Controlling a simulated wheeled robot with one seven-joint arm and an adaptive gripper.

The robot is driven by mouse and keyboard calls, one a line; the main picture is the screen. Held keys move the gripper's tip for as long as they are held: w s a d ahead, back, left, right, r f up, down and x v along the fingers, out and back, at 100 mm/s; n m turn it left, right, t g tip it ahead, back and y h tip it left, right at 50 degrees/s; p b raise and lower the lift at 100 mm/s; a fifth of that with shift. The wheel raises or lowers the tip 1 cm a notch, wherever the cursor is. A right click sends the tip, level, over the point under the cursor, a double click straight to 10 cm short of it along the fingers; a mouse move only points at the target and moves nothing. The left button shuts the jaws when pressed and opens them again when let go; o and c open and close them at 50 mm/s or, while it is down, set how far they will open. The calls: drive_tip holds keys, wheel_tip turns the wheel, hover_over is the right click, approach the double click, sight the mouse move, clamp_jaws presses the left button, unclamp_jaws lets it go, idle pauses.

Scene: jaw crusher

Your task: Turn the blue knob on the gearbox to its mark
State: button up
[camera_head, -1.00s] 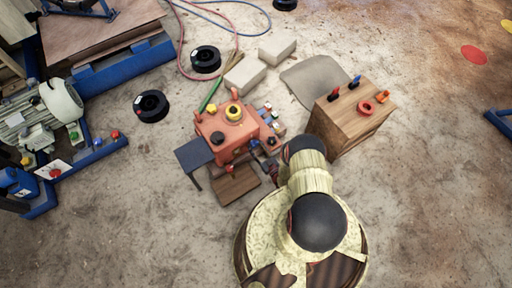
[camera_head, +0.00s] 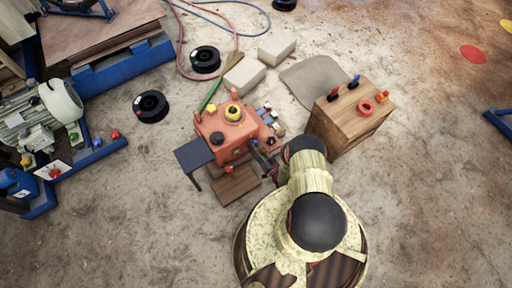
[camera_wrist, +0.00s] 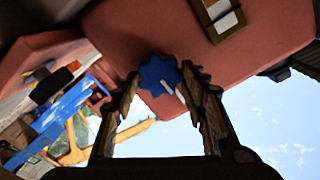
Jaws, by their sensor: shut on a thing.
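The red-orange gearbox (camera_head: 222,135) stands on the ground near the middle of the head view. In the wrist view its painted face (camera_wrist: 240,70) fills the upper part. The blue scalloped knob (camera_wrist: 158,72) sits on that face with a short white line at its lower right; a second white stroke lies close by, and I cannot tell whether the two line up. My gripper (camera_wrist: 161,78) is shut on the blue knob, one finger on each side. In the head view my gripper (camera_head: 262,154) is at the gearbox's right side, and my arm hides much of that area.
A wooden cabinet (camera_head: 348,122) with small knobs stands close on the right of my arm. A dark side table (camera_head: 193,154) is left of the gearbox. Pale blocks (camera_head: 245,75) and black reels (camera_head: 151,106) lie behind and left. Open ground is at the lower left.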

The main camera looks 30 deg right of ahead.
drive_tip(key=shift+m, duration=0.4)
drive_tip(key=o, duration=1)
drive_tip(key=shift+o, duration=0.7)
drive_tip(key=shift+r, duration=4.95)
